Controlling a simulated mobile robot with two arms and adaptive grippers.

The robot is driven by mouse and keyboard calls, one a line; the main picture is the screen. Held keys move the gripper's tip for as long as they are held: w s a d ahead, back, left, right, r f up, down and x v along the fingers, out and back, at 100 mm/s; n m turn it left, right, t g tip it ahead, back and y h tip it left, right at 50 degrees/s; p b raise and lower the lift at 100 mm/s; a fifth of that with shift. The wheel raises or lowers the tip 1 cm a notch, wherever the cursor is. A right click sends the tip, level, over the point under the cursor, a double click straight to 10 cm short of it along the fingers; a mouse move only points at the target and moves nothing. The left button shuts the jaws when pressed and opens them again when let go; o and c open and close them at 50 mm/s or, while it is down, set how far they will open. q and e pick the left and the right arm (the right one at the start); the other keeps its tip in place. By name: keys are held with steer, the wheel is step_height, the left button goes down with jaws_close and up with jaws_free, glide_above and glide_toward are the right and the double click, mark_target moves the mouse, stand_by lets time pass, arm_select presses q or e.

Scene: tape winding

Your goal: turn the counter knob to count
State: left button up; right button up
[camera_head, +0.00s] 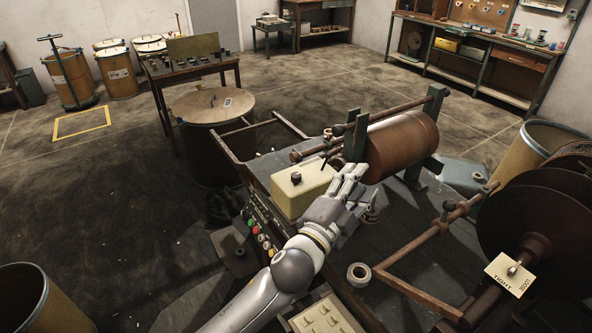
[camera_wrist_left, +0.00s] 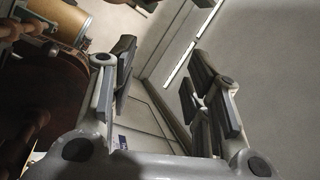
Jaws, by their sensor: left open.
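The counter is a cream-yellow box (camera_head: 303,192) on the winding machine's bench in the head view. A dark round knob (camera_head: 296,177) stands on its top, and a thin dark lever (camera_head: 324,161) rises near its far right side. My left gripper (camera_head: 352,172) is just right of the box, in front of the large brown roller (camera_head: 403,145), apart from the knob. In the left wrist view the fingers (camera_wrist_left: 163,62) are spread with nothing between them; the knob does not show there. My right gripper is in neither view.
A row of coloured buttons (camera_head: 262,238) lines the bench's left front. A tape roll (camera_head: 359,274) lies on the bench near my forearm. Dark reel discs (camera_head: 535,220) with a "TIGHT" card (camera_head: 510,274) stand at right. Rusty bars cross beside the roller. Open floor lies left.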

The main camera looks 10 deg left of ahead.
arm_select(q)
steer(key=s+d+r+m+g+h, duration=0.2)
steer(key=d+r+m+g+h, duration=0.55)
steer(key=d+m+h, duration=0.7)
steer(key=m+g+y, duration=1.1)
steer(key=m+y, duration=1.1)
steer(key=y, duration=0.1)
glide_above(296, 175)
steer(key=shift+t, duration=0.25)
step_height(296, 175, down, 9)
steer(key=p, duration=0.2)
steer(key=shift+p, duration=0.35)
steer(key=shift+w+f, duration=0.1)
steer(key=shift+f, duration=0.6)
